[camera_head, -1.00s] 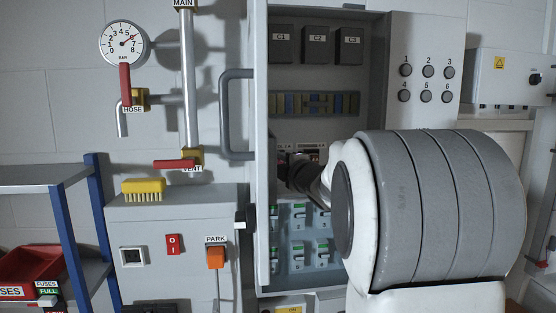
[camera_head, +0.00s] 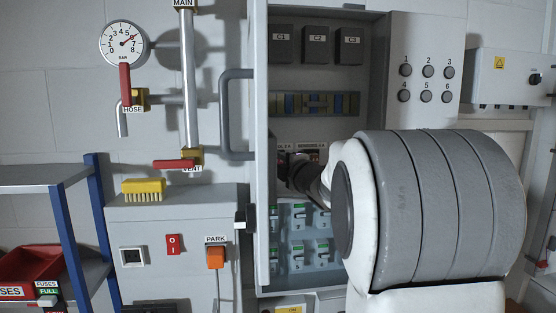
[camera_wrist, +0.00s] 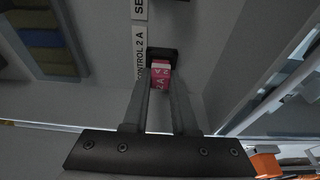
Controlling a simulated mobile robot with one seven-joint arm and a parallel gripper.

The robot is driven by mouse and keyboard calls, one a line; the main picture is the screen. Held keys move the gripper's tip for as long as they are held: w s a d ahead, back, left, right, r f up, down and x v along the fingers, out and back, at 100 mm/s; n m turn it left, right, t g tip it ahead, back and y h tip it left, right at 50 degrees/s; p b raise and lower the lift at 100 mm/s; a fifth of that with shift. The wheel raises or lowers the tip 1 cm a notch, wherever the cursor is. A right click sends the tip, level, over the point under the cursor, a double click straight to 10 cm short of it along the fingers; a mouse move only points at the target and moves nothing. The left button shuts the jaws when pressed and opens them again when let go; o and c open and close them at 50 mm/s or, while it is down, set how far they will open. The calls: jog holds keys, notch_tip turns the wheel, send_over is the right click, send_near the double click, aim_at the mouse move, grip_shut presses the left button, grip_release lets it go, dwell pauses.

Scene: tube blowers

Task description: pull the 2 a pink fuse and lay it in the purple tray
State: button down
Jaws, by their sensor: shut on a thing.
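The pink fuse (camera_wrist: 160,76), marked 2 A, is between the fingertips of my gripper (camera_wrist: 161,92) in the wrist view. The gripper is shut on it. The fuse's far end is at a dark holder (camera_wrist: 164,54) beside a label reading CONTROL 2 A; I cannot tell how deep it sits. In the head view my gripper (camera_head: 290,170) is inside the open cabinet (camera_head: 262,125), and my arm hides the fuse. I see no purple tray in either view.
Green-switched breakers (camera_head: 298,255) sit below my gripper, and a terminal row (camera_head: 315,104) is above. The door handle (camera_head: 228,115) and cabinet's left edge are close by. A red bin (camera_head: 35,262) stands on the shelf at lower left.

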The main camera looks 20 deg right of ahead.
dwell(0.3)
jog(key=s+a+b, duration=0.1)
jog(key=s+b, duration=0.1)
jog(key=s, duration=0.4)
jog(key=shift+a, duration=0.4)
dwell(0.4)
dwell(0.4)
